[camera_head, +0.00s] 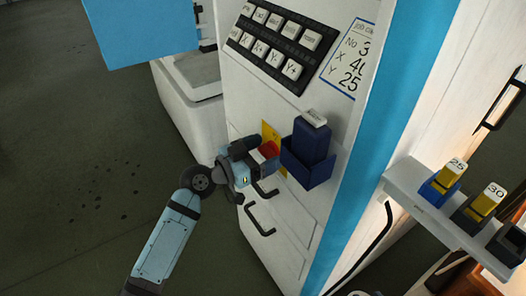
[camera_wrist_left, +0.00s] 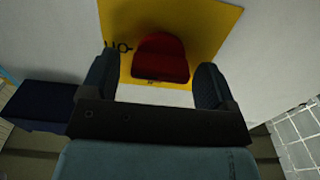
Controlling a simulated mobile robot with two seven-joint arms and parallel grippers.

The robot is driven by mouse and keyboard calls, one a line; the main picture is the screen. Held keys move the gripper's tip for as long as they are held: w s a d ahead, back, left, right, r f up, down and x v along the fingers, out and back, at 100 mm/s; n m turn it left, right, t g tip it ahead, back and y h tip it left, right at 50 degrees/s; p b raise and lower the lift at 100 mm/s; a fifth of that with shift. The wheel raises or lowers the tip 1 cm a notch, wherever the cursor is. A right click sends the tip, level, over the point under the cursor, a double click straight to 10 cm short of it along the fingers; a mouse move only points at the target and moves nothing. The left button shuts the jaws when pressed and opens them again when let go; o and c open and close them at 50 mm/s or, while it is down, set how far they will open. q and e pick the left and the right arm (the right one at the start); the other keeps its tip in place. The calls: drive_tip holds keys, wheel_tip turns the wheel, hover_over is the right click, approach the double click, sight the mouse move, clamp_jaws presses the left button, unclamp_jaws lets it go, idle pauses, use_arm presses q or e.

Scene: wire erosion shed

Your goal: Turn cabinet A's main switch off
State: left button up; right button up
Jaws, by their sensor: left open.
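The main switch is a red knob (camera_head: 269,149) on a yellow plate (camera_head: 270,135) on the white cabinet's front. In the left wrist view the red knob (camera_wrist_left: 160,55) stands out from the yellow plate (camera_wrist_left: 215,30), with black marks beside it. My left gripper (camera_head: 262,156) is at the switch, and its arm comes up from below. In the left wrist view my left gripper (camera_wrist_left: 157,72) is open, with one finger on each side of the knob's near end. I cannot tell whether either finger touches it. No label naming the cabinet is readable. My right gripper is not in view.
A dark blue holder (camera_head: 304,169) with a blue block (camera_head: 311,142) sits just right of the switch. A black keypad (camera_head: 270,60) is above, and dark handles (camera_head: 259,218) are below. A white shelf (camera_head: 405,185) with yellow-topped blocks stands at the right. Floor is clear at left.

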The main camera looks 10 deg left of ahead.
use_arm(q)
drive_tip(key=c, duration=0.9)
